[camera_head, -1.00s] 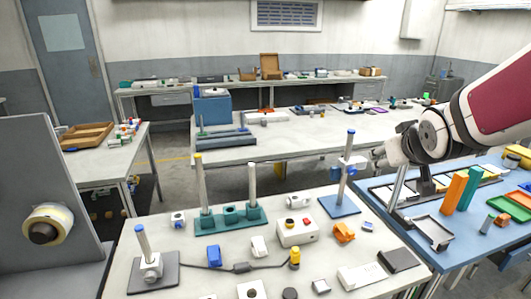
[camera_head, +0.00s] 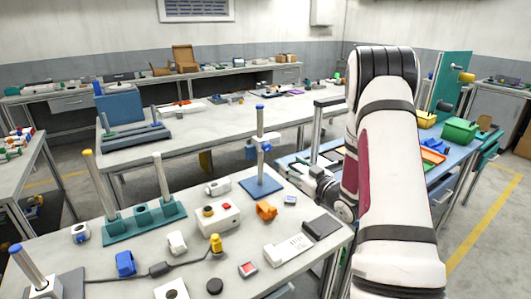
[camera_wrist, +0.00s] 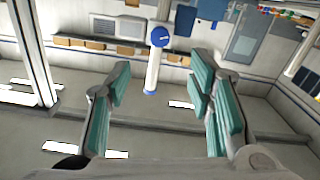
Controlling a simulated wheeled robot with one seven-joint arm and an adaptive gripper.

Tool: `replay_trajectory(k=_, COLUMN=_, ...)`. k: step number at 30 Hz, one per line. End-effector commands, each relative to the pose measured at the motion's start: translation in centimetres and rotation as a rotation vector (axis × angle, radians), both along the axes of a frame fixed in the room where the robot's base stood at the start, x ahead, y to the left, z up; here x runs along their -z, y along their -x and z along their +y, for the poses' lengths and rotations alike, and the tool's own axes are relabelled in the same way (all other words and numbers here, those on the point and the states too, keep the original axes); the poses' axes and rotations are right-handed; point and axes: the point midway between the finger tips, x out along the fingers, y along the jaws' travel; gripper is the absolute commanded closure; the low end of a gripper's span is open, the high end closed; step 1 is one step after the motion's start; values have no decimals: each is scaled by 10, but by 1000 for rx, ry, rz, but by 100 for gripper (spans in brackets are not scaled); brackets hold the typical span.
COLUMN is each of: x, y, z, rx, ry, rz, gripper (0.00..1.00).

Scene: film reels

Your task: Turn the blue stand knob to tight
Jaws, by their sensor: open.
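In the head view the stand is an upright post on a blue base plate (camera_head: 262,187), with a blue cap on top. Its blue knob (camera_head: 266,147) sits on a pale clamp partway up the post. In the wrist view, which looks upside down, the round blue knob (camera_wrist: 160,36) with a pale mark faces me beside the white post. My gripper (camera_wrist: 162,68) is open and empty. Its teal-padded fingers lie either side of the knob in the picture, with the knob beyond the tips, apart from them. In the head view my fingers are not clear.
A teal stand (camera_head: 146,222) with two posts and a white box with buttons (camera_head: 212,218) share the front table. An orange part (camera_head: 266,211) lies near the blue base. A blue-topped table with a green bin (camera_head: 459,131) stands at right.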

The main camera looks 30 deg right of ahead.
Motion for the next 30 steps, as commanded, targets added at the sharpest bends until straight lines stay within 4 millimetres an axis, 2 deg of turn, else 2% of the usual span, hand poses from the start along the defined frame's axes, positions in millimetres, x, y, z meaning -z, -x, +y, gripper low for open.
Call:
replay_trajectory(k=5, x=0, y=-13, z=0, rx=-3, ry=-1, rz=-8, gripper=52)
replay_trajectory(k=21, x=0, y=-112, z=4, rx=-2, ry=0, rz=-6, gripper=52)
replay_trajectory(k=25, x=0, y=-127, z=5, rx=-3, ry=0, rz=-5, gripper=52)
replay_trajectory(k=30, x=0, y=-136, z=4, rx=-1, ry=-1, rz=-4, gripper=52)
